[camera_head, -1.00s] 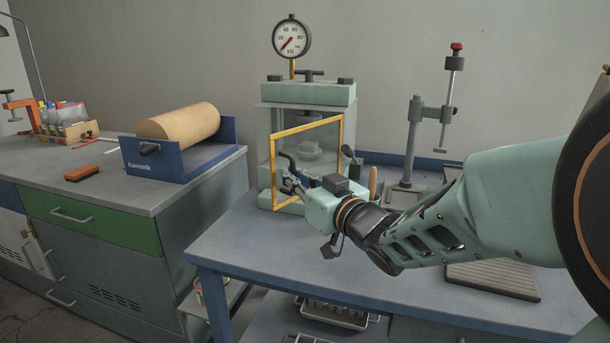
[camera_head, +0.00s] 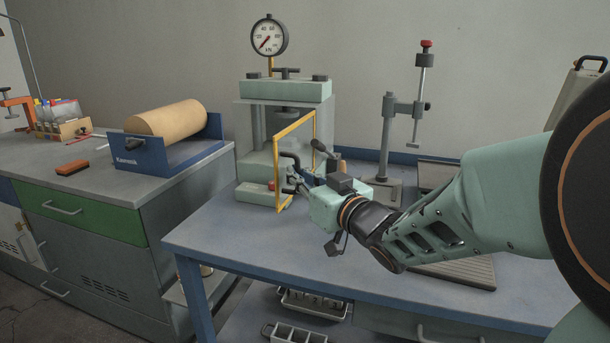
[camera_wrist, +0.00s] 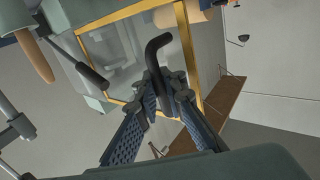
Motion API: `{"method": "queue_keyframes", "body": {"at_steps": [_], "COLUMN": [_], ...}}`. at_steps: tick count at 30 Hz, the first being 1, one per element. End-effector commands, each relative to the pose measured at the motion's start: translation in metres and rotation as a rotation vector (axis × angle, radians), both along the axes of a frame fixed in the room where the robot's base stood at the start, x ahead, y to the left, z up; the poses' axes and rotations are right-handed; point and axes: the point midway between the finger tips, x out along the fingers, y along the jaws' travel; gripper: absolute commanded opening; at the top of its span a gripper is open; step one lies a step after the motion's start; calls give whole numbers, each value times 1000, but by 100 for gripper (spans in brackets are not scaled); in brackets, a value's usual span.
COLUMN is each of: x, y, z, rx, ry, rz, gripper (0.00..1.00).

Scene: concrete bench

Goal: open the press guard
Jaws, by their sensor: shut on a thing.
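The press (camera_head: 285,92) stands at the back of the blue bench, pale green with a round dial gauge on top. Its guard (camera_head: 311,124) is a clear panel in a yellow frame, swung out from the press front at a steep angle. In the wrist view the yellow frame (camera_wrist: 188,55) crosses the upper middle. A dark bent handle (camera_wrist: 153,60) stands out from the guard. My gripper (camera_head: 297,183) is at the handle, and in the wrist view its fingers (camera_wrist: 163,95) are shut around it. Part of the handle is hidden between the fingers.
A stand with a red-topped column (camera_head: 388,135) is right of the press. A blue cradle with a tan roll (camera_head: 180,118) sits on the left cabinet. A ribbed mat (camera_head: 462,272) lies near the front right. The bench's front left surface (camera_head: 225,235) is clear.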

Motion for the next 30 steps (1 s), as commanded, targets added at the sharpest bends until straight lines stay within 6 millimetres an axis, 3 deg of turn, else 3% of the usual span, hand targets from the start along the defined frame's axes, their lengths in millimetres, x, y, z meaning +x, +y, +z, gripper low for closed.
{"method": "queue_keyframes", "body": {"at_steps": [17, 18, 23, 30], "x": [-2, -2, -1, 0], "y": [3, 3, 2, 1], "z": [-2, -2, -1, -1], "rx": [-3, -3, -2, -2], "ry": [2, 2, 1, 1], "rz": [8, 8, 6, 3], "gripper": [0, 8, 25, 25]}}
